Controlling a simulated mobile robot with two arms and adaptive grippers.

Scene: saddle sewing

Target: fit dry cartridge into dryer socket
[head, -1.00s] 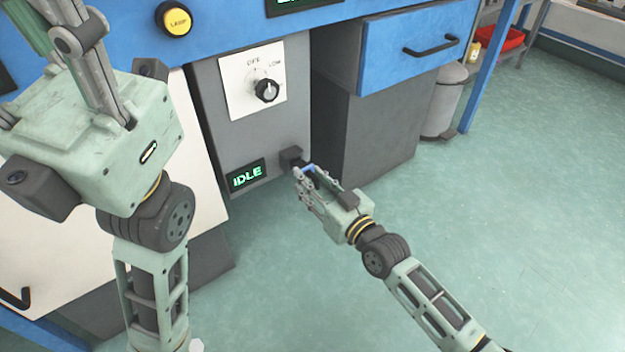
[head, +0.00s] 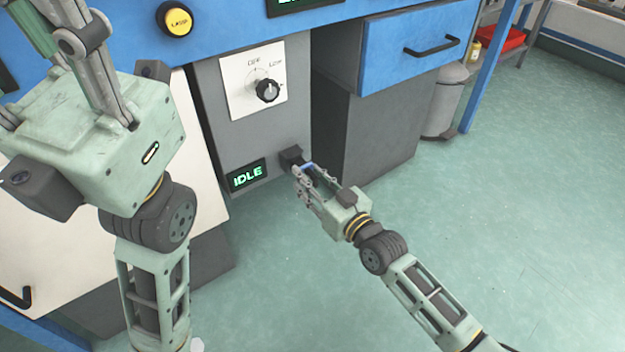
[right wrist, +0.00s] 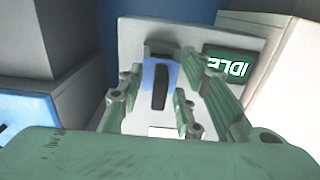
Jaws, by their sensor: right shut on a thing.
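The dryer socket (head: 291,156) is a small dark block low on the grey panel, right of the IDLE display. My right gripper (head: 303,172) is at its front, shut on the blue dry cartridge (head: 309,167). In the right wrist view the cartridge (right wrist: 150,76), blue with a dark grip, sits between the fingers, in line with the panel. Its far end meets or nearly meets the socket; I cannot tell how far in it is. My left gripper (head: 95,65) is raised at the upper left, its fingertips cut off by the frame.
The IDLE display (head: 247,175) is lit green. A dial (head: 267,91) sits on a white plate above. A yellow LAMP button (head: 178,19) is on the blue bench front. A blue drawer (head: 415,45) overhangs at the right.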

